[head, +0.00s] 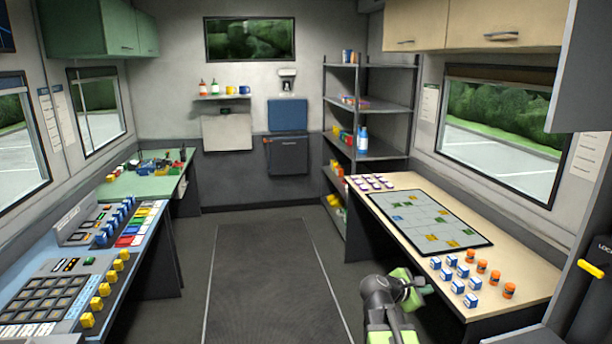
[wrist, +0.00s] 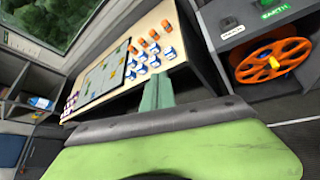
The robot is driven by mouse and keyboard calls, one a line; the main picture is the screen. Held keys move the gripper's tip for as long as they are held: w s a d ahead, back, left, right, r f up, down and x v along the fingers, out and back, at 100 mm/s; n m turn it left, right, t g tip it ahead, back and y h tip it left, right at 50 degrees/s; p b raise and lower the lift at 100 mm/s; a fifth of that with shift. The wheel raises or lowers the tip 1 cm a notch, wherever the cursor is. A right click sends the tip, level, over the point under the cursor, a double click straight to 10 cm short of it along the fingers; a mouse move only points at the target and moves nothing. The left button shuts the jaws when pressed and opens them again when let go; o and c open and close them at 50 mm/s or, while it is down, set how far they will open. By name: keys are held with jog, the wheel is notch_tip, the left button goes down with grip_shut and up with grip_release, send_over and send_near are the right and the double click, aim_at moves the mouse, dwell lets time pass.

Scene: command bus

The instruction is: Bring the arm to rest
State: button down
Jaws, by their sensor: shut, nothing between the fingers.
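My arm shows at the bottom right of centre in the head view, with dark joints and light green parts. My gripper (head: 418,288) is over the aisle floor, beside the front of the right-hand table (head: 512,262), and looks clear of it. In the wrist view my gripper (wrist: 157,92) is shut and empty, its green fingers pointing toward the tilted table. Part of the gripper is hidden behind my own arm in the head view.
On the right-hand table lie a map board (head: 428,220), several blue-white blocks (head: 459,286) and orange pieces (head: 495,277). A console (head: 60,285) lines the left side. A shelf with an orange reel (wrist: 270,62) shows in the wrist view. The aisle floor (head: 265,270) is clear.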

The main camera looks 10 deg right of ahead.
jog(key=s+a+f+m+g+y, duration=0.1)
jog(key=s+a+f+m+y, duration=0.2)
jog(key=a, duration=0.6)
jog(key=s+a+f+m+g+y, duration=0.2)
jog(key=a+f+m+y, duration=0.3)
jog(key=a+m, duration=0.3)
jog(key=s+a+f+m+g+y, duration=0.2)
jog(key=s+a+f+m+y, duration=0.2)
jog(key=a, duration=0.7)
jog(key=shift+s+a+f+m, duration=0.3)
jog(key=shift+s+f+m, duration=0.3)
jog(key=shift+f+m, duration=0.25)
